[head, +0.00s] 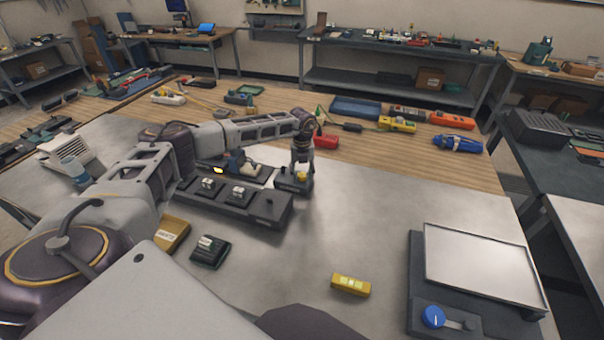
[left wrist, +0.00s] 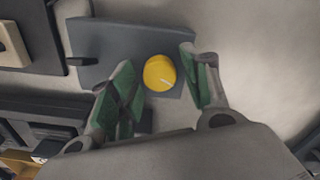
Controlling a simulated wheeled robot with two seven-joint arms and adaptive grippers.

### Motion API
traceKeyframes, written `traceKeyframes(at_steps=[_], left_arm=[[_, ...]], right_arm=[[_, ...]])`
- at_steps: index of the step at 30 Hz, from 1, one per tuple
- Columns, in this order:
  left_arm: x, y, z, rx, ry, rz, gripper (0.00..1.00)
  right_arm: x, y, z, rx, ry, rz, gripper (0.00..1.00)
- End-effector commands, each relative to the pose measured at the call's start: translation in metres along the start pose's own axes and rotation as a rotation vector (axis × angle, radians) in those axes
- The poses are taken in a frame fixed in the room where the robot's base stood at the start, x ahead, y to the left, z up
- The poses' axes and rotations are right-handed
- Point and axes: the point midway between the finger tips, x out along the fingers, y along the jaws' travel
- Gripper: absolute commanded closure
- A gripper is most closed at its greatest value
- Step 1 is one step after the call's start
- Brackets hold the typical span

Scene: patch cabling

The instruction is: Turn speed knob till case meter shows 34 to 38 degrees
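A yellow knob (left wrist: 160,73) with a pale pointer line sits on a dark grey box (left wrist: 105,38) in the left wrist view. In the head view the knob (head: 302,176) shows small on the box (head: 292,186), below my left gripper (head: 302,166). In the left wrist view my left gripper (left wrist: 157,62) is open, its green-padded fingers on either side of the knob; a gap shows on both sides. A small lit yellow display (head: 218,170) glows left of the box; its reading is too small to tell, and I cannot tell whether it is the case meter. My right gripper is not in view.
A dark block with white-topped parts (head: 238,197) stands just left of the knob box. A yellow block (head: 350,285) lies on the bench in front. A blue knob (head: 433,317) sits on a plated device at the lower right. The bench between is clear.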

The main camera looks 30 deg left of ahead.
Motion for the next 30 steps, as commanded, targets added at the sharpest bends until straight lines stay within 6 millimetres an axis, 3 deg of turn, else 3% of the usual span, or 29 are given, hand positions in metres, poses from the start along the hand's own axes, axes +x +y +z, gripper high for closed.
traceKeyframes(at_steps=[1,8,20,30], left_arm=[[0.000,0.000,0.000,0.000,0.000,0.000,0.64],[0.000,0.000,0.000,0.000,0.000,0.000,0.93],[0.000,0.000,0.000,0.043,0.000,0.000,0.93],[0.000,0.000,0.000,0.214,0.001,-0.001,0.93]], right_arm=[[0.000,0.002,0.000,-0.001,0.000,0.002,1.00],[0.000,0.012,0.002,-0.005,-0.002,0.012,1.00],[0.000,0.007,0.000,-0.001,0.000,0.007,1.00],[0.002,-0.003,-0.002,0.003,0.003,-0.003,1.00]])
